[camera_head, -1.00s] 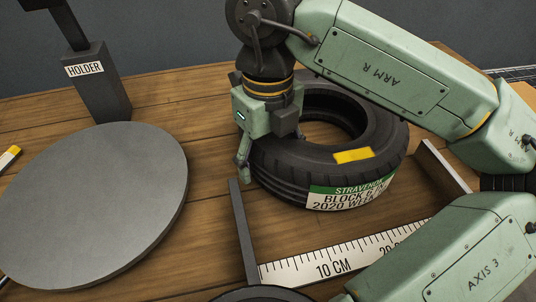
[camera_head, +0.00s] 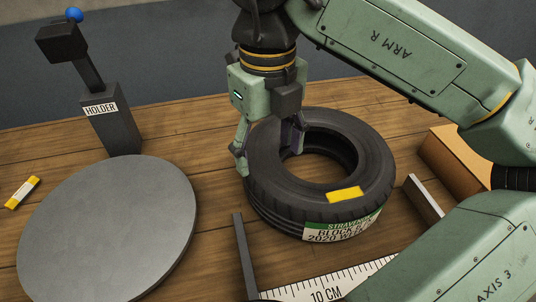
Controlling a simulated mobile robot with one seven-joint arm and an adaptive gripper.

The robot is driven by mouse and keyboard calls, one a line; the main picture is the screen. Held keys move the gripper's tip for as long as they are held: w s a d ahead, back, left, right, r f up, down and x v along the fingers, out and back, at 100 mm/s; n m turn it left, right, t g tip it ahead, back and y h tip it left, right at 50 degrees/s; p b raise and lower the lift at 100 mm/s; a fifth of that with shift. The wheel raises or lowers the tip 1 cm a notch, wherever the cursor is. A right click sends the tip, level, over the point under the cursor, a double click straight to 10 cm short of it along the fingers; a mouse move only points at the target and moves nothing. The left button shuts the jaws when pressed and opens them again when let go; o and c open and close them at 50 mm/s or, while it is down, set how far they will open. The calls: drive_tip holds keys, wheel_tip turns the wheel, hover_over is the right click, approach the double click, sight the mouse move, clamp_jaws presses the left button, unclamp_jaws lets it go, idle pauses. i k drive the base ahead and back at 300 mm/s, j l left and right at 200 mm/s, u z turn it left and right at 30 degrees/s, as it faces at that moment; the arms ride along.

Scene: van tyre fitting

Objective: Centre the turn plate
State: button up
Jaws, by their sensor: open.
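The likely turn plate is a plain grey round disc (camera_head: 108,235) lying on the wooden table at the left, its near edge close to the bottom of the picture. No mark for its centre shows on it. My gripper (camera_head: 268,160) points down at the black tyre (camera_head: 372,180), to the right of the disc and apart from it. Its jaws are open, one finger outside the tyre's left wall and the other over the tyre's hole. I cannot tell whether either finger touches the rubber. The tyre lies flat, with a yellow patch and a white and green label.
A dark post labelled HOLDER (camera_head: 112,125) stands behind the disc, with a blue ball (camera_head: 74,14) at its top. A yellow and white stick (camera_head: 22,192) lies at far left. A ruler (camera_head: 335,286) with upright end bars lies in front of the tyre. A brown box (camera_head: 455,165) stands right.

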sight(96, 234)
drive_tip(key=u, duration=1.5)
